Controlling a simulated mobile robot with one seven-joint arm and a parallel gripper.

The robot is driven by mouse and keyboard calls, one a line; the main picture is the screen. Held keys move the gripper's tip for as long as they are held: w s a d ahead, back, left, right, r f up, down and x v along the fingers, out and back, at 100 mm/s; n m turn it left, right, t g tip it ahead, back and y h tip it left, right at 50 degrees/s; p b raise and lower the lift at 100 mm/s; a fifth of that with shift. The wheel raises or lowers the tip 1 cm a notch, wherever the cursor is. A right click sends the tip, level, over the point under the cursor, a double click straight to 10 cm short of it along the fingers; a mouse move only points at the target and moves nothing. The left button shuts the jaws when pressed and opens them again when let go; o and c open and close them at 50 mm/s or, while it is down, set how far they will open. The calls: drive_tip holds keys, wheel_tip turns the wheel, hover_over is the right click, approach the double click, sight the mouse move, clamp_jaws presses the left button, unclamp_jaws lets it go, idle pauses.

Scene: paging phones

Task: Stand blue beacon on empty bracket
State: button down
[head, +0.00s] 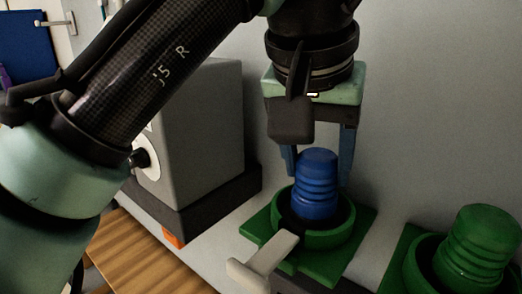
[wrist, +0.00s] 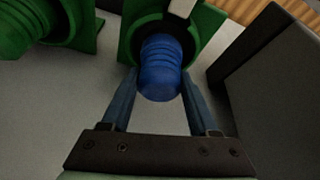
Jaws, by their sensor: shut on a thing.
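The blue beacon (head: 317,186) is ribbed and stands roughly upright between the two blue fingers of my gripper (head: 319,172). Its lower end is within the round green cup of a bracket (head: 357,222), as seen in the head view; whether it touches the cup floor is hidden. In the wrist view the blue beacon (wrist: 160,68) sits between the fingertips, in front of the green bracket (wrist: 205,25). My gripper is shut on the beacon. A pale lever (head: 262,262) sticks out from the front of this bracket.
A green beacon (head: 478,246) stands in another green bracket (head: 402,262) to the right. A grey box (head: 205,125) with a round dial is close on the left. The wall behind is plain. A wooden surface (head: 135,255) lies below left.

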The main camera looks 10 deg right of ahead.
drive_tip(key=shift+w+d+f, duration=0.1)
drive_tip(key=shift+w, duration=0.05)
drive_tip(key=shift+c, duration=2)
unclamp_jaws()
drive_tip(key=shift+o, duration=1.3)
drive_tip(key=b+v, duration=0.2)
drive_tip(key=v, duration=1)
